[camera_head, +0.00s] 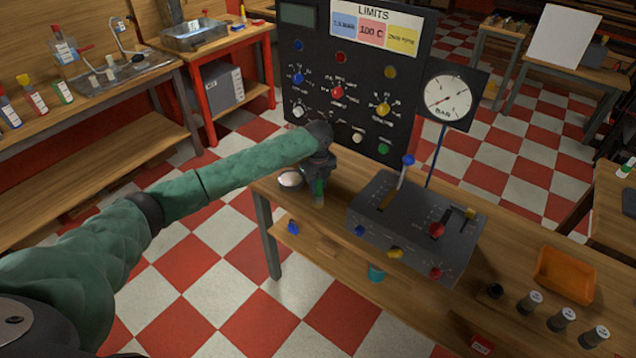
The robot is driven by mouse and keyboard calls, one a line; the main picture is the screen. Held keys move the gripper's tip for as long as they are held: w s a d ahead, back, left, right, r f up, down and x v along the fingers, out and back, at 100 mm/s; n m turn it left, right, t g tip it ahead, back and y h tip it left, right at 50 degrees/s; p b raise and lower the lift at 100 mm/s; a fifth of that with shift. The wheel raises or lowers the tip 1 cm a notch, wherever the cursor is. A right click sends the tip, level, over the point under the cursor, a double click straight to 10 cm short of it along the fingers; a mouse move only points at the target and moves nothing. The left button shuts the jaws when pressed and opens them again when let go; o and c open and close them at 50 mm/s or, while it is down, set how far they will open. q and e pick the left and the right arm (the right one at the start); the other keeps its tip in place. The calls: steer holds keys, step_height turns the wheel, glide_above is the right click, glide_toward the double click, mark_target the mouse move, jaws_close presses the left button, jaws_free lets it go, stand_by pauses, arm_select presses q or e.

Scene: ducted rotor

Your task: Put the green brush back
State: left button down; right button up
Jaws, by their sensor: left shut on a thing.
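My left arm reaches in from the left, and my left gripper (319,180) points down over the left end of the wooden table. A small round dish with white content (290,179) is just left of the gripper. My right gripper is not in view.
A grey control box (415,228) with levers and coloured knobs stands right of the gripper. A tall black panel (350,75) and a pressure gauge (447,97) rise behind. An orange tray (565,274) and several small jars (561,319) are at the right.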

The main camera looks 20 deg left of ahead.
arm_select(q)
steer(key=shift+f, duration=0.15)
steer(key=c, duration=1.1)
jaws_free()
steer(key=shift+c, duration=0.2)
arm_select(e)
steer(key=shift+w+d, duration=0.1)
arm_select(q)
steer(key=shift+r+b, duration=0.3)
steer(key=shift+r, duration=0.35)
step_height(320, 180, up, 10)
steer(key=b, duration=0.3)
steer(key=shift+f, duration=0.25)
steer(key=shift+r, duration=0.8)
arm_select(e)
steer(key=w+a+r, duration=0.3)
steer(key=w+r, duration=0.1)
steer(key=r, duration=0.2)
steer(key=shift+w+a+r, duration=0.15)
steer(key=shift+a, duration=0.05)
